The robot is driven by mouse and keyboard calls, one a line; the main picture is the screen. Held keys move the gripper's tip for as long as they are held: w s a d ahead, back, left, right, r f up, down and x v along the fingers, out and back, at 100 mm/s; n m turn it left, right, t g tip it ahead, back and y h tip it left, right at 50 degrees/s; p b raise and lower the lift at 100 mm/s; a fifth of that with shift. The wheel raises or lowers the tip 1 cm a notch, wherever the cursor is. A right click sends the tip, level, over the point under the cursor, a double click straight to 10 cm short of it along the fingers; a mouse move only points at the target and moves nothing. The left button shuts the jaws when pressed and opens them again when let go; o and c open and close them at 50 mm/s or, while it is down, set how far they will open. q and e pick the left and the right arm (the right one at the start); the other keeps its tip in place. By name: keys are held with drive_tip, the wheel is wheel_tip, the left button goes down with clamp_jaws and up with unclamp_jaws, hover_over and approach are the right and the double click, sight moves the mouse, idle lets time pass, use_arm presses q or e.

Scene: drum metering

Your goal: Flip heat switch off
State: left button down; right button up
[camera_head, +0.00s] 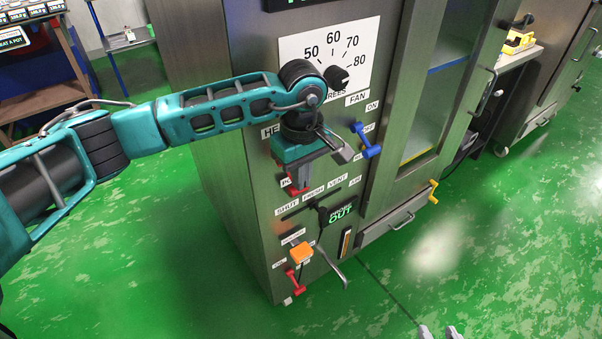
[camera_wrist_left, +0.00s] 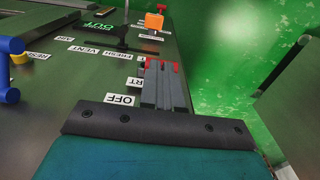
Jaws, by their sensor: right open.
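The heat switch is a red handle (camera_head: 299,190) on the front of the steel machine, mostly hidden behind my left gripper in the head view. My left gripper (camera_head: 303,180) points down along the panel right at it. In the left wrist view the two grey fingers of the gripper (camera_wrist_left: 163,66) lie close side by side with hardly a gap. Red parts of the switch (camera_wrist_left: 149,65) show at their tips; contact cannot be made out. An OFF label (camera_wrist_left: 121,99) lies left of the fingers. My right gripper (camera_head: 439,332) is open and empty at the bottom edge.
A blue fan switch (camera_head: 368,141) sits to the right. Below are a black vent lever (camera_head: 335,212), an orange block (camera_head: 301,253) and another red lever (camera_head: 294,281). A temperature dial (camera_head: 338,78) is above. Green floor is open in front of the machine.

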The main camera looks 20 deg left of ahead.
use_arm(q)
drive_tip(key=shift+s+r, duration=0.1)
drive_tip(key=shift+r, duration=0.15)
